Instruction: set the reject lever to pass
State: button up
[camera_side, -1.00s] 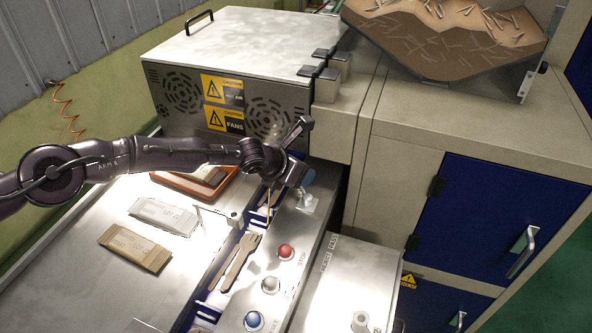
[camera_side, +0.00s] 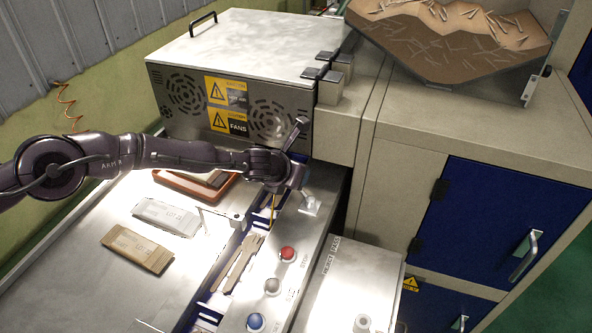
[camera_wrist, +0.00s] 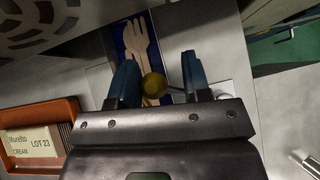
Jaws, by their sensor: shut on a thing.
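The reject lever's yellow ball knob (camera_wrist: 153,85) sits between the two blue fingertips of my gripper (camera_wrist: 162,88) in the wrist view. My gripper is shut on it. A thin grey rod runs from the knob to the right, past the right finger. In the side view my gripper (camera_side: 290,182) is low over the metal rail, and it hides the knob and most of the lever. The REJECT and PASS labels (camera_side: 331,252) are on the metal panel at the rail's right. The lever's exact setting cannot be told.
Two wrapped packs (camera_side: 138,249) and a reddish-brown tray (camera_side: 170,181) are on the left table. The heater box (camera_side: 235,60) stands close behind my gripper.

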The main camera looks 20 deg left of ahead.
jog(key=s+n+y, duration=0.1)
jog(key=n, duration=0.1)
jog(key=s+f+n+y, duration=0.1)
jog(key=s+n+y, duration=0.1)
jog(key=shift+s+a+g, duration=0.1)
jog(key=shift+g, duration=0.2)
grip_shut()
jog(key=s+n+y, duration=0.1)
jog(key=n, duration=0.1)
jog(key=s+n+g+y, duration=0.1)
jog(key=n+y, duration=0.1)
jog(key=shift+s, duration=0.15)
jog(key=shift+s+n+g+y, duration=0.25)
jog(key=shift+n+g+y, duration=0.05)
jog(key=shift+n, duration=0.3)
jog(key=o, duration=1.4)
grip_release()
jog(key=shift+w+a, duration=0.1)
jog(key=shift+r, duration=0.2)
jog(key=shift+s+d+r, duration=0.25)
jog(key=shift+d+r, duration=0.05)
jog(key=shift+r, duration=0.3)
jog(key=v, duration=1.1)
jog(key=shift+s+d, duration=0.2)
jog(key=shift+s, duration=0.1)
